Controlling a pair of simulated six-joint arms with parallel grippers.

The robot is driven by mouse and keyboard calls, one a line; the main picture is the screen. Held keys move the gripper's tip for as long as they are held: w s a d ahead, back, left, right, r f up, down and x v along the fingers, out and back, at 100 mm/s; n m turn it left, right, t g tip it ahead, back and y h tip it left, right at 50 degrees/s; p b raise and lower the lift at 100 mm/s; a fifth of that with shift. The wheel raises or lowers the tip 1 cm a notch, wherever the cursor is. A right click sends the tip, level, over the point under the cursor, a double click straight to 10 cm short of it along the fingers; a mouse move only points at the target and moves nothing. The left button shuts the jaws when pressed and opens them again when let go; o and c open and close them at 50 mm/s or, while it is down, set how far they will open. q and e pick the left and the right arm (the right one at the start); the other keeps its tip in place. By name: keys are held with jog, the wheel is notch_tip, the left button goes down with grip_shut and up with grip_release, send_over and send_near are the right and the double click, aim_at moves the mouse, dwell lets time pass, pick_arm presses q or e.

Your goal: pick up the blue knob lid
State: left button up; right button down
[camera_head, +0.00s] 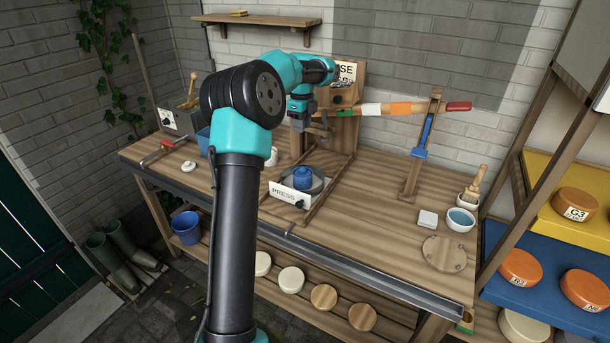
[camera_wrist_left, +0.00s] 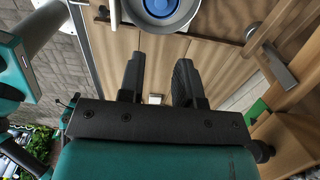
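The blue knob lid (camera_head: 303,177) sits on a round grey plate (camera_head: 316,187) in the press frame, behind the white PRESS sign (camera_head: 287,193). In the left wrist view the blue knob (camera_wrist_left: 161,5) shows at the top edge, partly cut off, inside a pale ring. My left gripper (camera_head: 299,124) hangs above and behind the lid, clear of it. In the left wrist view its two dark fingers (camera_wrist_left: 158,68) stand apart with nothing between them. My right gripper is not in view.
A wooden post with a notice (camera_head: 346,72) and a striped lever (camera_head: 395,108) stand behind the press. A blue-faced stand (camera_head: 422,135), a white bowl (camera_head: 460,219) and a round board (camera_head: 443,254) are to the right. The worktop (camera_head: 375,215) between is clear.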

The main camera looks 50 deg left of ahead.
pick_arm(q)
send_over(303, 169)
jog(key=f, duration=1.2)
jog(key=shift+s+f, duration=0.1)
jog(key=shift+s, duration=0.1)
jog(key=shift+w+f, duration=0.1)
jog(key=shift+f, duration=2.5)
jog(key=c, duration=0.5)
jog(key=shift+c, duration=0.2)
jog(key=shift+r, duration=0.2)
